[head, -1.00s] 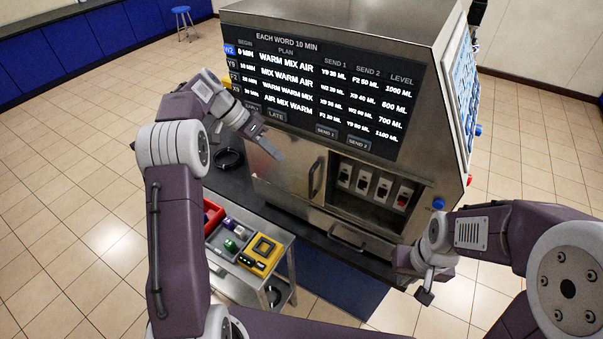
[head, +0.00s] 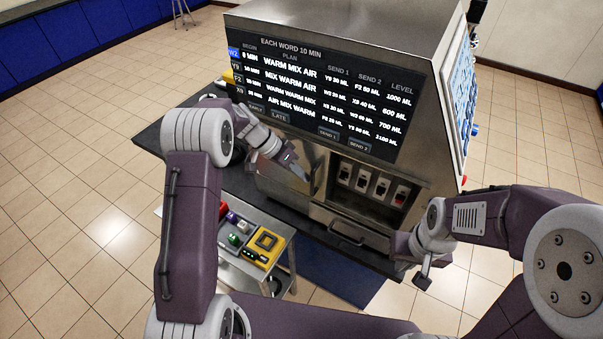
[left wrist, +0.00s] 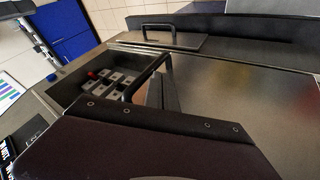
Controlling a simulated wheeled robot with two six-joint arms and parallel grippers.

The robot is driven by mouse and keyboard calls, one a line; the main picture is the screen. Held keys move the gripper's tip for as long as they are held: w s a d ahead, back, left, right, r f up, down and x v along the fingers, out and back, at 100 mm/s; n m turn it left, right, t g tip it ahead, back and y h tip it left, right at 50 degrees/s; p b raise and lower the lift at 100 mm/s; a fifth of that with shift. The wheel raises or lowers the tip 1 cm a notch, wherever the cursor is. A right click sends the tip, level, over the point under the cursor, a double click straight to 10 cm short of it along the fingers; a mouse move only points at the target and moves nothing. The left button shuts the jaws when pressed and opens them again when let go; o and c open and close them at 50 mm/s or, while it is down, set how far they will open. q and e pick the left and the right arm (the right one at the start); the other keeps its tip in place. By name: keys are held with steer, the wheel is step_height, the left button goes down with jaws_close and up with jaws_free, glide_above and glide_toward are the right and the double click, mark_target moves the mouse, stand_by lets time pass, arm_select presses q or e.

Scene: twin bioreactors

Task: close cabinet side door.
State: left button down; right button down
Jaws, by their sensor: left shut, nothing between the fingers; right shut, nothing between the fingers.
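The cabinet (head: 345,225) has a metal door panel (head: 275,185) with an upright dark handle (head: 317,174) at its right edge. To the right of the door, a compartment is uncovered and shows several switch-like modules (head: 378,187). My left gripper (head: 298,172) is shut and empty, in front of the door just left of the handle. I cannot tell whether it touches the door. The left wrist view shows the door handle (left wrist: 150,76) and the open compartment (left wrist: 78,72) beyond my gripper's dark body. My right gripper (head: 422,281) is shut and empty, low near the cabinet's right front corner.
A display panel (head: 320,95) sits above the door. A drawer handle (head: 345,233) is below the compartment. A metal cart (head: 228,262) with a yellow part (head: 265,245) and small coloured blocks stands at the front left. Tiled floor is clear at left.

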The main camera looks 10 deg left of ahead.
arm_select(q)
steer(key=shift+d, duration=0.1)
steer(key=s+d+b, duration=0.4)
steer(key=d+b, duration=0.1)
steer(key=d, duration=0.7)
steer(key=s+d+b, duration=0.5)
steer(key=d, duration=0.8)
steer(key=shift+s+r, duration=0.1)
steer(key=shift+a, duration=0.1)
